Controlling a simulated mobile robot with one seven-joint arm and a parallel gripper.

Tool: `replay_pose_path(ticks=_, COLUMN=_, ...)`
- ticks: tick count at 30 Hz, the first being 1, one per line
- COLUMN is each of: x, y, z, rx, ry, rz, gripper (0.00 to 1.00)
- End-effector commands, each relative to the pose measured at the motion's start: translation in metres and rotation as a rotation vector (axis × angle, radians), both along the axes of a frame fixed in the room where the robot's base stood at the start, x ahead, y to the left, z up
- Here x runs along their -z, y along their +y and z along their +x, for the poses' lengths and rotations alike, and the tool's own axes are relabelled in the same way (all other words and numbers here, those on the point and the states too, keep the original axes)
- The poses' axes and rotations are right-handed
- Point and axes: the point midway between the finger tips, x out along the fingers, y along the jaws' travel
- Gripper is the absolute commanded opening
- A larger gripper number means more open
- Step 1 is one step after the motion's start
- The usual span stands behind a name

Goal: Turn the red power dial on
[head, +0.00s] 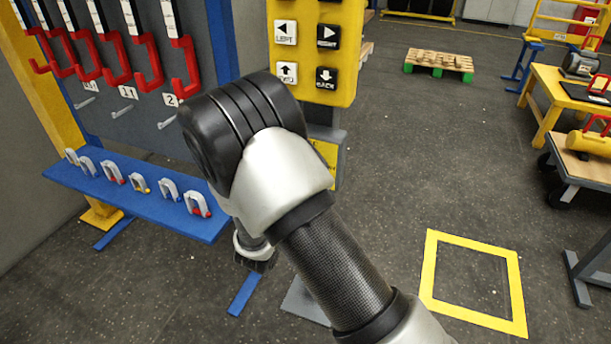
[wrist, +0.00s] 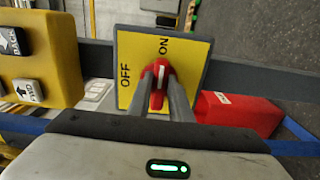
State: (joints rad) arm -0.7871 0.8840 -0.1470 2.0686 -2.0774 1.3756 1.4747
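The red power dial (wrist: 163,70) sits on a square yellow plate (wrist: 190,52) marked OFF at the left and ON at the top in the wrist view. The dial's white mark points up toward ON. My gripper (wrist: 161,82) has one finger on each side of the dial's handle and looks shut on it; the fingers hide part of the dial. In the head view, my arm hides the dial, and only a dark part of my gripper (head: 256,258) shows below the wrist.
A yellow button box (head: 313,88) hangs above the dial's place. A blue shelf (head: 150,208) with several shackles and a board with red hooks (head: 186,68) stand at the left. A red part (wrist: 238,112) lies right of the plate. The floor at right is open around a yellow square (head: 432,270).

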Motion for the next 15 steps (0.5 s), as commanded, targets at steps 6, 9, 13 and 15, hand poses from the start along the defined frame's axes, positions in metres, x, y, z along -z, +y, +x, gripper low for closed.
replay_pose_path(ticks=6, x=0.0004, y=0.0003, z=-0.0002, rx=0.000, ry=0.001, rz=-0.001, gripper=0.36)
replay_pose_path(ticks=9, x=0.0002, y=0.0001, z=-0.0001, rx=0.000, ry=0.000, rz=-0.001, gripper=0.36)
replay_pose_path(ticks=13, x=0.0000, y=0.0014, z=-0.0025, rx=-0.001, ry=0.001, rz=-0.002, gripper=0.36)
replay_pose_path(ticks=15, x=-0.0002, y=0.0040, z=-0.0078, rx=-0.002, ry=0.000, rz=-0.001, gripper=0.36)
